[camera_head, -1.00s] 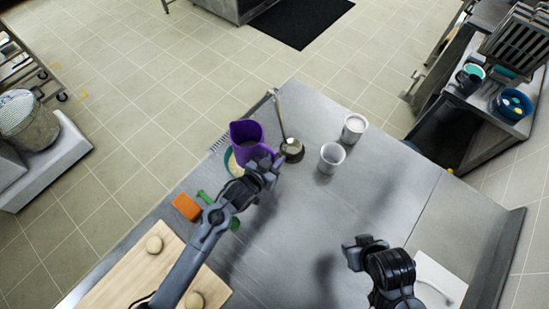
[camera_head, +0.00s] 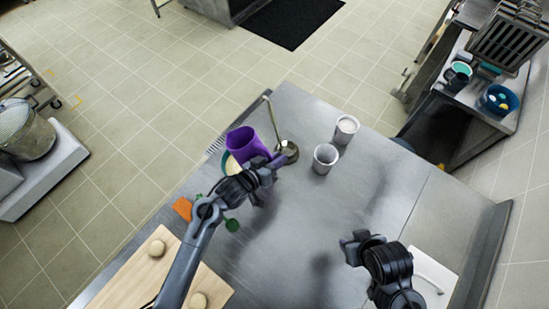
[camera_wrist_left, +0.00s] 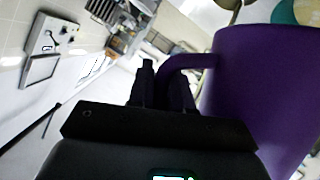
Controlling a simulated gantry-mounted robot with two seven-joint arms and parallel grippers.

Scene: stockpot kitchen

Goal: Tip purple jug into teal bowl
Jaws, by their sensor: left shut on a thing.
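The purple jug (camera_head: 243,143) is near the far left edge of the steel counter, above and partly in front of a bowl (camera_head: 233,165). Only part of the bowl shows; a teal edge also appears at the top right of the left wrist view (camera_wrist_left: 284,12). My left gripper (camera_head: 270,168) is shut on the jug's handle, which shows in the left wrist view (camera_wrist_left: 185,62). The jug's mouth faces up and toward the left; whether anything is inside cannot be told. My right gripper (camera_head: 356,244) hangs over the counter's right part, apart from the jug; its finger gap is unclear.
A ladle (camera_head: 288,150) stands right beside the jug. Two pale cups (camera_head: 325,157) (camera_head: 346,129) stand farther right. The counter's middle (camera_head: 290,220) is clear.

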